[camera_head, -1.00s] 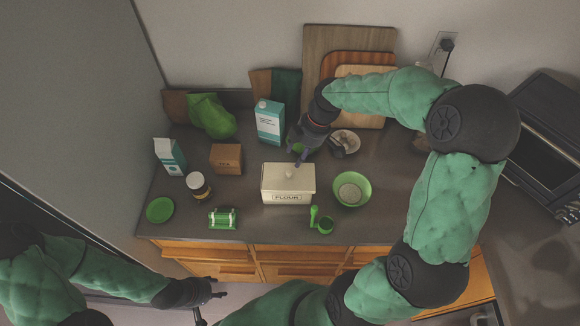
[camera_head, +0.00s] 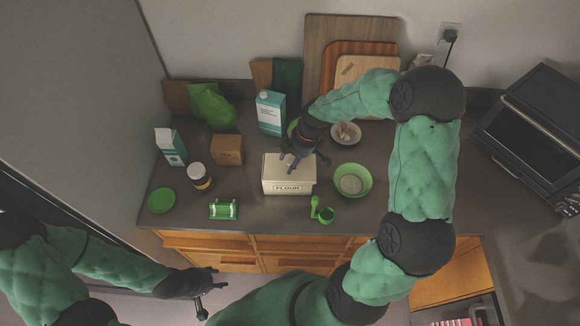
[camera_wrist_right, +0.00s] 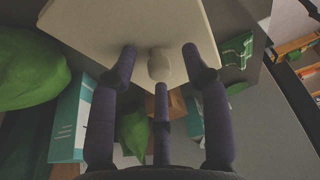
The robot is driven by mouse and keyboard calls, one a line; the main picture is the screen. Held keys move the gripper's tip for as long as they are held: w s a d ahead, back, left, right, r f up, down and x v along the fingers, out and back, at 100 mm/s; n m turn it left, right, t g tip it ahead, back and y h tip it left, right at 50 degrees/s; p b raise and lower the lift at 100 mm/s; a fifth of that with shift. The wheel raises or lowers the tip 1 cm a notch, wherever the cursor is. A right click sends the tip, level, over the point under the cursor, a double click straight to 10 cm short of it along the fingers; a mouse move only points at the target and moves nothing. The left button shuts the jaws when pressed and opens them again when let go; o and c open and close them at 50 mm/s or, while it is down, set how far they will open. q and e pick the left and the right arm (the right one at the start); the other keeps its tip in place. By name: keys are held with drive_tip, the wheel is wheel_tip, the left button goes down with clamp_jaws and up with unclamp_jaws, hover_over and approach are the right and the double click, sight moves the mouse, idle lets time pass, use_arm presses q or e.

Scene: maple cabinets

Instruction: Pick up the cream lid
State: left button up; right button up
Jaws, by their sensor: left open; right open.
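The cream lid (camera_head: 273,163) sits on a cream box (camera_head: 288,187) marked FLOUR on the counter. In the right wrist view the lid (camera_wrist_right: 120,22) is close, with a small round knob (camera_wrist_right: 160,66) on top. My right gripper (camera_head: 297,163) is open over the lid; its dark fingers hide part of it in the head view. In the right wrist view its fingertips (camera_wrist_right: 160,68) spread around the knob, and I cannot tell whether they touch it. My left gripper (camera_head: 210,292) is open and empty, low in front of the cabinets, away from the lid.
A green bowl (camera_head: 366,181) is right of the box, and a green measuring cup (camera_head: 326,214) in front of it. A carton (camera_head: 270,112) stands behind.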

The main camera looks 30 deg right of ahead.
sight(291, 163)
clamp_jaws()
drive_tip(key=shift+r, duration=0.2)
drive_tip(key=shift+r, duration=0.2)
drive_tip(key=r, duration=0.3)
drive_tip(key=shift+s+a+r, duration=0.1)
drive_tip(key=shift+s+a, duration=0.05)
drive_tip(key=shift+s, duration=0.05)
drive_tip(key=s+a+r, duration=0.7)
drive_tip(key=s+r, duration=0.2)
drive_tip(key=s, duration=0.2)
drive_tip(key=shift+s, duration=0.25)
drive_tip(key=shift+a, duration=0.1)
